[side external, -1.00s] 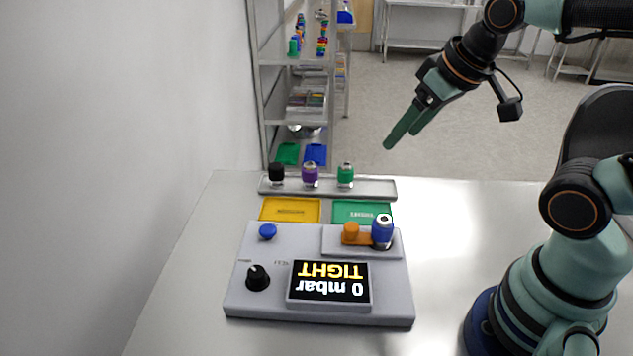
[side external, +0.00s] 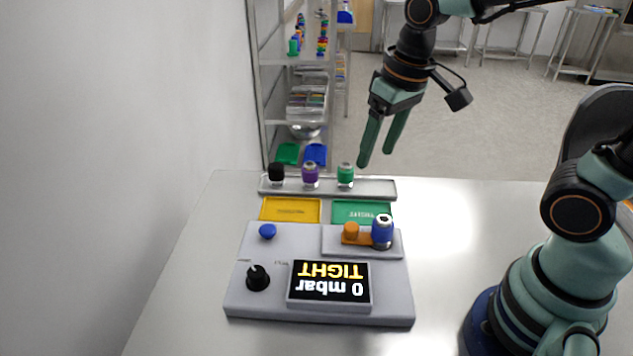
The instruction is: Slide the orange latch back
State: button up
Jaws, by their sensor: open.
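The orange latch (side external: 351,231) is a small knob on a flat orange slide, on the raised pad at the right of the grey test box (side external: 240,298). The slide reaches right to the base of a blue washer fitting (side external: 382,231), which stands upright on the pad. The box display (side external: 329,281) reads "0 mbar TIGHT", upside down in this view. My gripper (side external: 375,160) is open and empty, pointing down in the air, above and apart from the box and the latch.
A grey rail tray (side external: 375,188) at the back holds black (side external: 276,174), purple (side external: 310,175) and green (side external: 345,175) fittings. A yellow tray (side external: 290,209) and a green tray (side external: 361,211) lie before it. The box has a blue button (side external: 267,231) and black knob (side external: 258,278).

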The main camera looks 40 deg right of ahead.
aim_at(352, 226)
jog(key=a+f, duration=0.1)
jog(key=f, duration=0.4)
jog(key=w+a+f+g, duration=0.1)
jog(key=f, duration=0.4)
jog(key=a+f+g, duration=0.1)
jog(key=f, duration=0.4)
jog(key=shift+w+f, duration=0.25)
jog(key=shift+f, duration=0.1)
grip_shut()
dwell(1.0)
